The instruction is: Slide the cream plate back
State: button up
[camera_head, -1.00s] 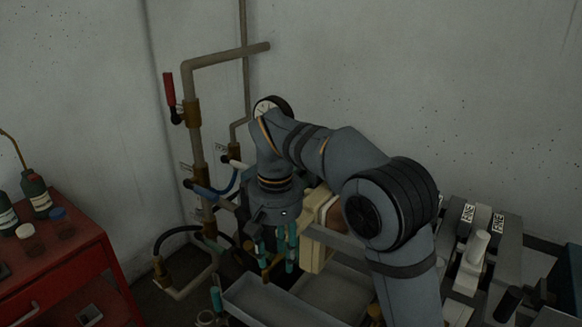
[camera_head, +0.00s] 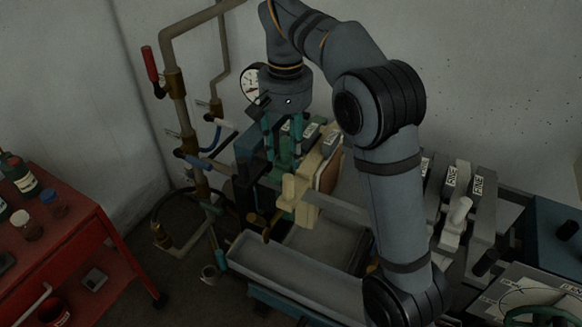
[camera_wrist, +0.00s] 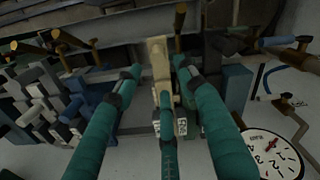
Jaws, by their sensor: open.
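The cream plate (camera_head: 312,184) stands upright among the row of plates in the head view, with a cream knob-like handle (camera_head: 289,190) on its near side. My gripper (camera_head: 282,160), with teal fingers, is open and pointing down, above and a little behind the handle in the picture. In the wrist view a cream upright piece (camera_wrist: 158,52), seemingly this handle, shows between the spread fingertips of my gripper (camera_wrist: 157,70). I see no finger clearly touching it. My arm hides part of the plate row.
A brown plate (camera_head: 329,172) stands beside the cream one. Grey trays (camera_head: 290,272) lie in front. Pipes with a red-handled valve (camera_head: 151,65) and a gauge (camera_head: 250,84) are at the left and back. Labelled grey plates (camera_head: 481,205) stand right. A red cart (camera_head: 60,250) is at far left.

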aim_at(288, 173)
jog(key=f+b, duration=0.1)
jog(key=f, duration=0.4)
jog(key=f+b, duration=0.1)
jog(key=f, duration=0.4)
jog(key=shift+s+d, duration=0.15)
jog(key=shift+s, duration=0.05)
jog(key=shift+c, duration=1.3)
grip_shut()
